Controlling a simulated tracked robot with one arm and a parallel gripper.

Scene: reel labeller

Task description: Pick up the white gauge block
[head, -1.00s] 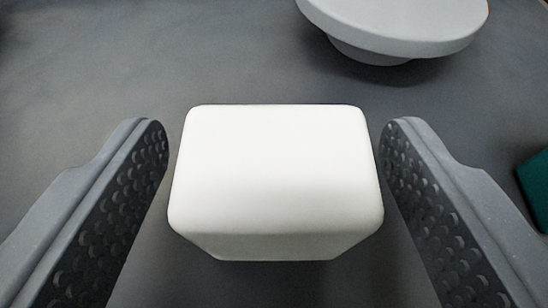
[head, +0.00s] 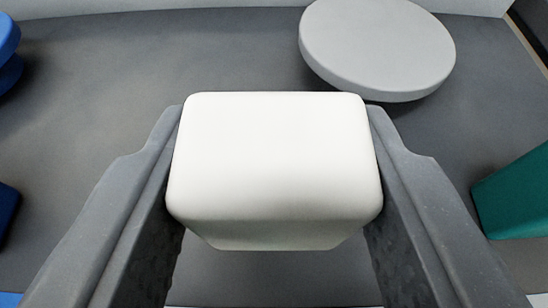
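The white gauge block (head: 275,160) is a rounded white block in the middle of the head view. My gripper (head: 275,135) has one finger against its left side and one against its right side, shut on it. The block sits between the fingertips and appears held above the grey surface, which shows from higher up. The inner faces of the fingers are partly hidden by the block.
A round light grey disc-topped object (head: 378,45) stands just beyond the block, to the right. A green block (head: 515,198) is at the right edge. Blue objects (head: 8,55) show at the left edge. The grey surface (head: 110,80) is clear at far left.

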